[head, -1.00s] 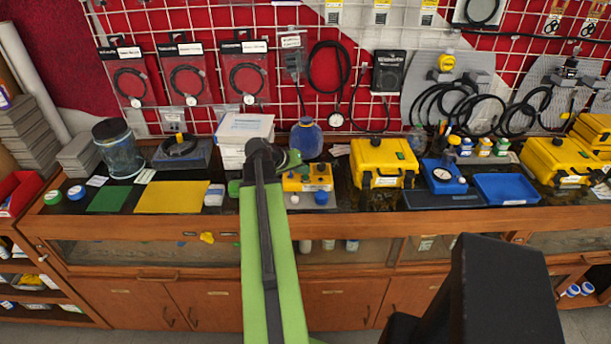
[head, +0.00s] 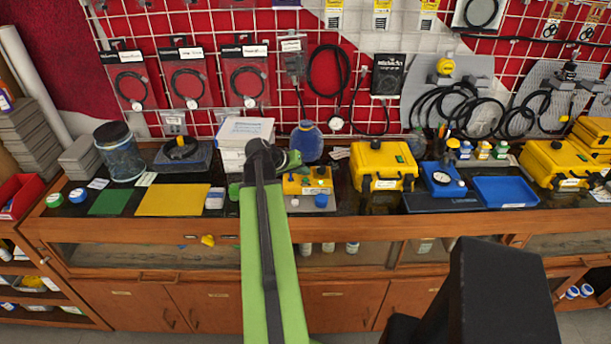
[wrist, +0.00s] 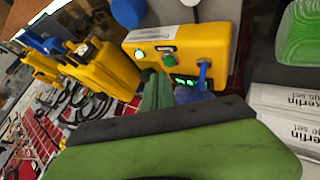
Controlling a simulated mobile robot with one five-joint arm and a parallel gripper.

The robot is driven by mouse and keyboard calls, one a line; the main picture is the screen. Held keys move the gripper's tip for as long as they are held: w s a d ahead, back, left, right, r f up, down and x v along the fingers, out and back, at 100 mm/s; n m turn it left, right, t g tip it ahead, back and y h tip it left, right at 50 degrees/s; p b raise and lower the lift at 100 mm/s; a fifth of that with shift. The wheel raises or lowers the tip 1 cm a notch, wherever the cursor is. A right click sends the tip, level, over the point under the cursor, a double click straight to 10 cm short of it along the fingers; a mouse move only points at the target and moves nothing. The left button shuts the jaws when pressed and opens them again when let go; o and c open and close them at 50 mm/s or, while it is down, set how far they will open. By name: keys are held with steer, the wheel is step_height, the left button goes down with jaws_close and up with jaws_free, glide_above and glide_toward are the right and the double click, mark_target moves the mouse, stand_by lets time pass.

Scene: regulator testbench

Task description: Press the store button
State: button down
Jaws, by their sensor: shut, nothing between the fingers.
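A small yellow regulator box (head: 318,181) stands on the bench, just right of my arm's end in the head view. In the wrist view the yellow box (wrist: 212,38) is close and tilted. I cannot read which button is store. My gripper (wrist: 157,78) is shut and empty, its green fingers in front of the box's face, near the buttons. Contact cannot be told. In the head view my arm partly hides the gripper.
White boxes (head: 246,130) are stacked behind my arm, and a blue flask (head: 306,141) stands behind the regulator box. A large yellow case (head: 382,163) stands to its right. A yellow mat (head: 172,199) lies to the left.

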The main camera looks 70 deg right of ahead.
steer(key=shift+r, duration=0.15)
step_height(320, 180, up, 5)
steer(key=p, duration=0.5)
stand_by(0.8)
